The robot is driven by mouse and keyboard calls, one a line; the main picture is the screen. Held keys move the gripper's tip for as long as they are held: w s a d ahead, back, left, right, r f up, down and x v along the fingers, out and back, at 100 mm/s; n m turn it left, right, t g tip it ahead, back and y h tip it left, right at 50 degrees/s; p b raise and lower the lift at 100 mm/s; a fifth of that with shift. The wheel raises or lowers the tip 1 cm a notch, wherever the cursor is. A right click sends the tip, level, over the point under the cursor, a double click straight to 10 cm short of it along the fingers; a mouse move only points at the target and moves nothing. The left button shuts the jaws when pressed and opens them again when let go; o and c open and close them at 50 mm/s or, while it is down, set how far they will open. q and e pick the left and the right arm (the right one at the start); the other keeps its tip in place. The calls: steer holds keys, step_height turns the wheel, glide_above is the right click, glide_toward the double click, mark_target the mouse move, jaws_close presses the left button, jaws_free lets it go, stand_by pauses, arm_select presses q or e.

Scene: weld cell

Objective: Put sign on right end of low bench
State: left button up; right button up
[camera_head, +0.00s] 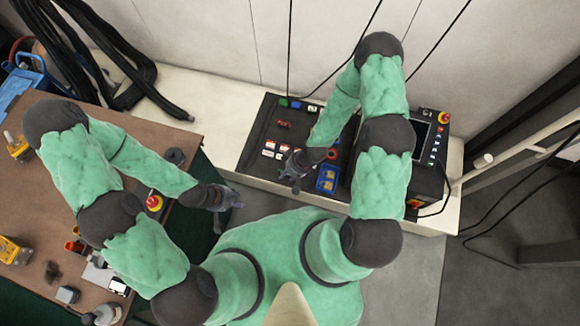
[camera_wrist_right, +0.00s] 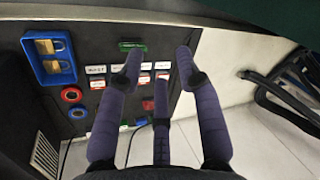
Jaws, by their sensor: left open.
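The cream low bench (camera_head: 190,90) runs along the back wall; its right end lies beyond the black console. Several small white-and-red signs (camera_head: 268,152) sit on the black board on the bench; they also show in the right wrist view (camera_wrist_right: 95,70). I cannot tell which one the task means. My right gripper (camera_head: 293,178) is over the board's front edge; in the right wrist view its three fingers (camera_wrist_right: 155,75) are spread and empty, towards the signs. My left gripper (camera_head: 230,200) is open and empty between the brown table and the bench.
A blue tray with brass padlocks (camera_head: 327,179) sits on the board by my right gripper. A console with a screen (camera_head: 428,145) stands near the bench's right end. The brown table (camera_head: 60,190) at left holds tools and an emergency-stop button. Cables hang at the back.

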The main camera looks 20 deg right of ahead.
steer(key=s+a+r+m, duration=0.1)
steer(key=s+r+m, duration=0.3)
steer(key=s+r, duration=0.2)
steer(key=shift+r+g, duration=0.2)
steer(key=shift+g, duration=0.1)
